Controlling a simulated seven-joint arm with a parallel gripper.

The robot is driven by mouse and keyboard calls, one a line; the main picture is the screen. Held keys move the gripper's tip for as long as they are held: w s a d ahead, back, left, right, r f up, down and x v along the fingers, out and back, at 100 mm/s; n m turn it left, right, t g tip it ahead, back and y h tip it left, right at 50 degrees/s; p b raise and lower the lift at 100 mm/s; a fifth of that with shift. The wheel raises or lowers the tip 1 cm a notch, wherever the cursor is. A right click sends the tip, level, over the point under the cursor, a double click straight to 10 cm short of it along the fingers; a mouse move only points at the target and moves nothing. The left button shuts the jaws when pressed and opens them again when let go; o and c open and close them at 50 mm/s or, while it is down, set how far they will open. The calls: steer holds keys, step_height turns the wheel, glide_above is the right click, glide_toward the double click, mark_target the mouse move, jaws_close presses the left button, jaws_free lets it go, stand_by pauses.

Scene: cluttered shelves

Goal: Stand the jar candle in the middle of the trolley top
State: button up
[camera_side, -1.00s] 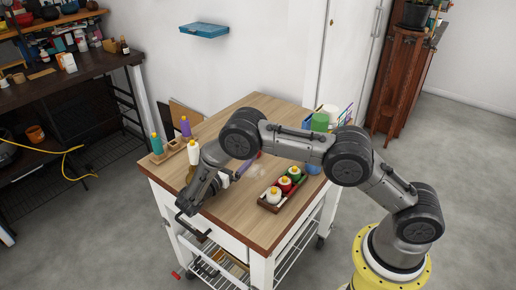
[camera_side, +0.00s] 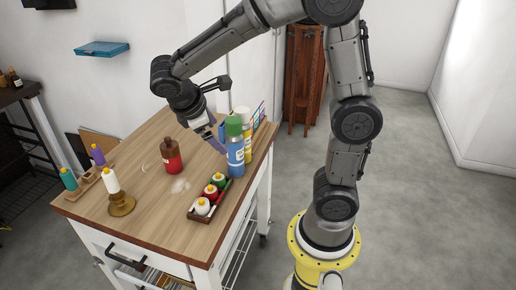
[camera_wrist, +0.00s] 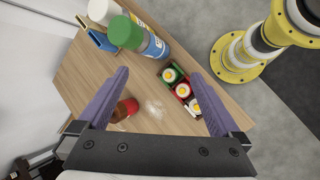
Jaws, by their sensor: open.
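The trolley (camera_side: 140,220) has a wooden top. I cannot tell for sure which thing is the jar candle. A red container with a brown upper part (camera_side: 171,157) stands upright near the middle of the top; the wrist view shows it beside the left finger (camera_wrist: 127,108). A white piece with a yellow tip (camera_side: 111,181) is at the front left, by an amber-brown base (camera_side: 122,204). My gripper (camera_side: 220,142) is above the back right of the top, beside the spray cans. In the wrist view, its purple fingers (camera_wrist: 160,74) are wide apart with nothing held.
A blue can with a green cap (camera_side: 235,146) and a paler can stand close to my gripper. A crate of small bottles (camera_side: 206,210) lies at the right edge. A wooden rack with bottles (camera_side: 85,180) is at the left. Bare wood lies between these.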

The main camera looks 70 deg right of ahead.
steer(key=s+a+r+m+t+y, duration=0.1)
steer(key=s+a+m+t+y, duration=0.2)
steer(key=s, duration=0.3)
steer(key=s+a+r+m+t+y, duration=0.2)
steer(key=s+a+m+t+y, duration=0.1)
steer(key=s, duration=0.4)
steer(key=shift+s+a+m+t+y, duration=0.15)
steer(key=shift+a+m+t+y, duration=0.15)
steer(key=shift+a+m, duration=0.25)
